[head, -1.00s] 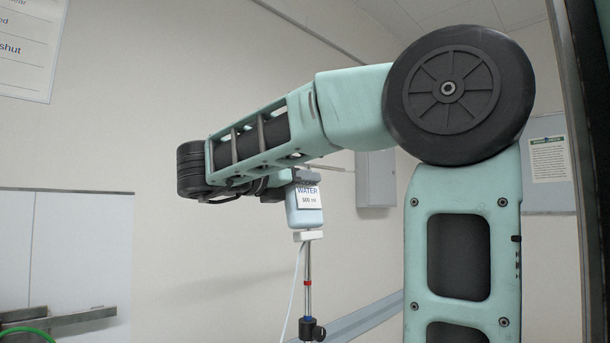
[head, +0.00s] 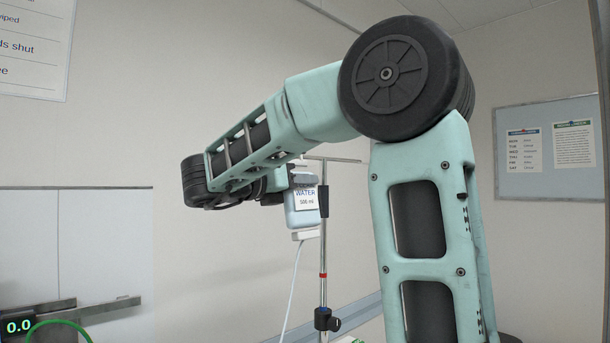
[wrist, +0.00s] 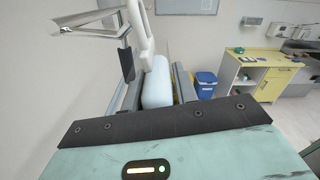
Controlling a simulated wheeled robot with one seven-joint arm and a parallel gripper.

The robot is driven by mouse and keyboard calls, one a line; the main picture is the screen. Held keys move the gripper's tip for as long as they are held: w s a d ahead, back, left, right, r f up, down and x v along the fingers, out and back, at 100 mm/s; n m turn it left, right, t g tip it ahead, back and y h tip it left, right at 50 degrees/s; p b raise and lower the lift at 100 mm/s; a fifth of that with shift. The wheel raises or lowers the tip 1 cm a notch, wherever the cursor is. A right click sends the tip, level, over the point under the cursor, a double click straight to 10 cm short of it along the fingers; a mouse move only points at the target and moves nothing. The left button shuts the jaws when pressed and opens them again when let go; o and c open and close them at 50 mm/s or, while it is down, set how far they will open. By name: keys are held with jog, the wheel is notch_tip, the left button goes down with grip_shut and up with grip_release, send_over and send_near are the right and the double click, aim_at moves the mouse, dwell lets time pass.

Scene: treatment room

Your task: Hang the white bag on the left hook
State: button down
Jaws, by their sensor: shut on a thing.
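A pale bluish-white bag (head: 302,215) with a label reading WATER hangs upright from my gripper (head: 302,182) in the head view. A white fitting and a thin white tube hang below it. In the wrist view the bag (wrist: 157,85) sits between the two dark fingers of my gripper (wrist: 157,92), which is shut on it. A thin metal stand (head: 323,255) stands just right of the bag in the head view, with a crossbar (head: 338,160) at its top. The crossbar's left end is hidden behind my arm, and I cannot make out the left hook.
A notice board (head: 550,150) hangs on the wall at right. A dark display reading 0.0 (head: 18,326) is at the lower left. In the wrist view, a metal bar (wrist: 90,17) is at upper left, with a blue bin (wrist: 206,85) and a yellow cabinet (wrist: 250,75) farther right.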

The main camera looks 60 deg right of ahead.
jog(key=shift+w+d+r+p, duration=0.15)
jog(key=shift+w+d+p, duration=0.05)
jog(key=shift+w+p, duration=0.45)
jog(key=shift+w+d+f+b, duration=0.1)
jog(key=shift+w+f+b, duration=0.6)
jog(key=shift+b, duration=0.85)
jog(key=shift+b, duration=0.4)
jog(key=c, duration=1)
grip_release()
jog(key=shift+f, duration=0.1)
